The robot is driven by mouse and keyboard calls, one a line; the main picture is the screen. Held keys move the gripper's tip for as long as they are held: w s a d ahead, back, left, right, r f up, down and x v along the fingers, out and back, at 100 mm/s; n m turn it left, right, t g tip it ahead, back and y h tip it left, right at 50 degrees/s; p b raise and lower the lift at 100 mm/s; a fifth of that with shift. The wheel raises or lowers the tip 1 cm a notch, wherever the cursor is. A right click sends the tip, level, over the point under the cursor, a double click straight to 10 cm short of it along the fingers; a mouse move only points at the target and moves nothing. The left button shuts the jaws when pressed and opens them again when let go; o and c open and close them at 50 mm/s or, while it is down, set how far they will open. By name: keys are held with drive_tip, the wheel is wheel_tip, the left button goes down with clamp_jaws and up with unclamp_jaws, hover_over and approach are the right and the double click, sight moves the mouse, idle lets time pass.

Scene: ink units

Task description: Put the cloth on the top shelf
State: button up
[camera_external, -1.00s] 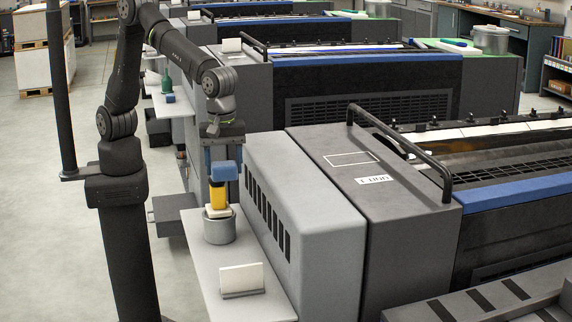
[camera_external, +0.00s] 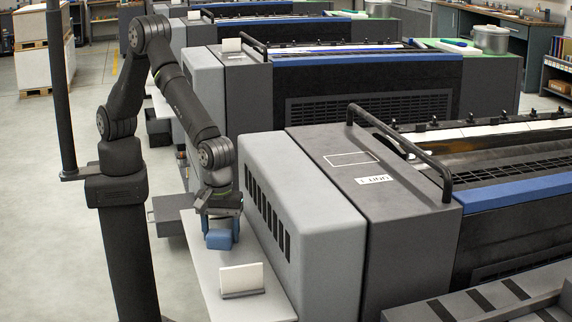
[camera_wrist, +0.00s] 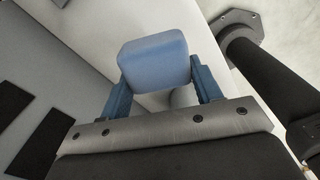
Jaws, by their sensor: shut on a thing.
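My gripper (camera_external: 220,226) is low over the pale side ledge in the external view, with its fingers pointing down. It is shut on a soft-edged blue block (camera_external: 219,240), which may be the folded cloth. In the wrist view the blue block (camera_wrist: 154,62) sits between the blue fingertips of my gripper (camera_wrist: 160,88). The yellow piece and the grey pot seen earlier below my gripper do not show clearly in the external view. A small grey rounded shape (camera_wrist: 184,97) shows behind the block in the wrist view. I cannot make out a top shelf.
A white card in a holder (camera_external: 241,279) stands on the ledge (camera_external: 262,306) just in front of my gripper. The grey machine housing (camera_external: 300,205) rises close to the right. A dark pole (camera_external: 62,95) stands at the left. Open floor (camera_external: 50,230) lies further left.

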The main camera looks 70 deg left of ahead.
sight(231, 261)
drive_tip(key=shift+w+f, duration=0.75)
drive_tip(key=shift+w, duration=0.3)
drive_tip(key=shift+f, duration=1.85)
drive_tip(key=shift+f, duration=0.2)
drive_tip(key=o, duration=0.9)
drive_tip(key=shift+o, duration=0.2)
drive_tip(key=shift+r, duration=0.1)
wheel_tip(231, 261, up, 12)
drive_tip(key=shift+r, duration=0.1)
